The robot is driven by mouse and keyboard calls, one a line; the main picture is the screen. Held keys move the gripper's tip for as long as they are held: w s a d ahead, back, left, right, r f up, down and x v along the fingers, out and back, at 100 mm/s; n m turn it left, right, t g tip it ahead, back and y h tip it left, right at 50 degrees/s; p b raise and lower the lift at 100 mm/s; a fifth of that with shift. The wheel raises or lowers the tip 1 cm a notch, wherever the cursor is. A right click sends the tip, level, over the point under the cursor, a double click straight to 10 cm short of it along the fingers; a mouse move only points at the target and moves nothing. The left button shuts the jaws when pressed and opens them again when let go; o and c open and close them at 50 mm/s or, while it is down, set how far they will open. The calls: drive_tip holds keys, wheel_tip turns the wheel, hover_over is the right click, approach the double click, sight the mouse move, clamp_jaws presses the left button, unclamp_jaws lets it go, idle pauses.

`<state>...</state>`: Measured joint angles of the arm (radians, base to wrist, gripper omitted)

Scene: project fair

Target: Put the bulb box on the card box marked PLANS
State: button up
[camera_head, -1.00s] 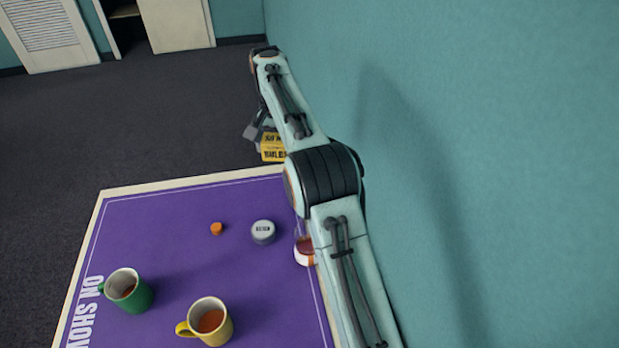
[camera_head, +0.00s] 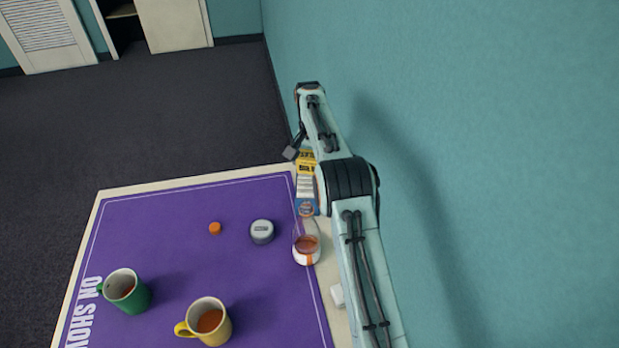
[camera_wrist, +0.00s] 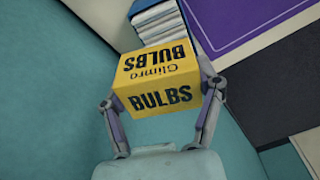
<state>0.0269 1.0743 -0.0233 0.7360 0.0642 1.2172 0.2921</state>
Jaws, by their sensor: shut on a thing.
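My gripper (camera_wrist: 161,97) is shut on the yellow bulb box (camera_wrist: 158,75), one finger on each side. The word BULBS reads on two of its faces. In the head view the bulb box (camera_head: 307,163) hangs near the table's far right corner, partly hidden by my arm. A blue thing with white, striped layers (camera_head: 306,193) lies close by at the table's right edge. In the wrist view this blue and white thing (camera_wrist: 157,19) shows just beyond the bulb box. I see no box with a readable PLANS mark in either view.
The purple-topped table (camera_head: 180,255) bears a glass jar (camera_head: 306,248), a grey tin (camera_head: 262,231), an orange cap (camera_head: 215,228), a green mug (camera_head: 127,291) and a yellow mug (camera_head: 207,321). A small white thing (camera_head: 337,295) is beside my arm. The teal wall (camera_head: 490,150) is close on the right.

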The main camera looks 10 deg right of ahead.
sight(311, 186)
wheel_tip(311, 186, down, 6)
drive_tip(key=shift+f, duration=0.1)
idle(0.4)
drive_tip(key=o, duration=1.2)
drive_tip(key=shift+c, duration=0.2)
